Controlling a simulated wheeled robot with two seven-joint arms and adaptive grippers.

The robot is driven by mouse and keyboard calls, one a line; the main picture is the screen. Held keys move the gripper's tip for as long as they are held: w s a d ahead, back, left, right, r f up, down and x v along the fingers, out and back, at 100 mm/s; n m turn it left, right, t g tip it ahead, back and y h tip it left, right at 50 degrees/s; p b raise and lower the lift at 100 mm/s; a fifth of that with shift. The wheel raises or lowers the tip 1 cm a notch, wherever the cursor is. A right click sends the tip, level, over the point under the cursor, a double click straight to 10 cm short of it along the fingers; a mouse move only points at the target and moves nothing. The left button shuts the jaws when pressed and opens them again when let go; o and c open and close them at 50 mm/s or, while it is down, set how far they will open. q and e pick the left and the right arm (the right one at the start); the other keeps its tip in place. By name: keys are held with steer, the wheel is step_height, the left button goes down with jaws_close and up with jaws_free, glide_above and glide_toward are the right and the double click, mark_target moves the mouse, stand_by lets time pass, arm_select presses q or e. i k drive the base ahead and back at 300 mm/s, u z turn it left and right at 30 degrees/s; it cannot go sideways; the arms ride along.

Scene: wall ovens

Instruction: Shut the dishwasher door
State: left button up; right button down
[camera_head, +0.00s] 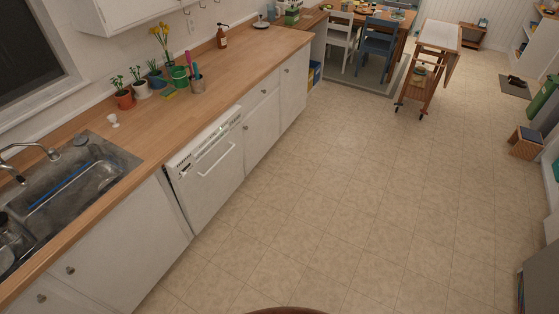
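The white dishwasher (209,165) is built in under the wooden counter, left of the middle in the head view. Its control panel (203,141) runs along the top of the front and has a white bar handle (217,160) below it. The door stands upright or almost so, with a dark gap along its left side. I cannot tell whether it is fully shut or slightly ajar. Neither of my grippers is in view.
White cabinets flank the dishwasher, one on the left (115,250) and one on the right (262,130). A sink (118,158) is set in the counter (150,135). The tiled floor (350,200) before the dishwasher is clear. A wooden cart (420,82) stands farther back.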

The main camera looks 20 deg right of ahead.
mark_target(211, 181)
steer(key=z, duration=0.4)
steer(key=k, duration=0.6)
steer(key=z, duration=0.7)
steer(key=i, duration=1.15)
steer(key=u, duration=1)
steer(key=i, duration=0.75)
steer(key=u, duration=1.05)
steer(key=i, duration=0.2)
steer(key=u, duration=0.25)
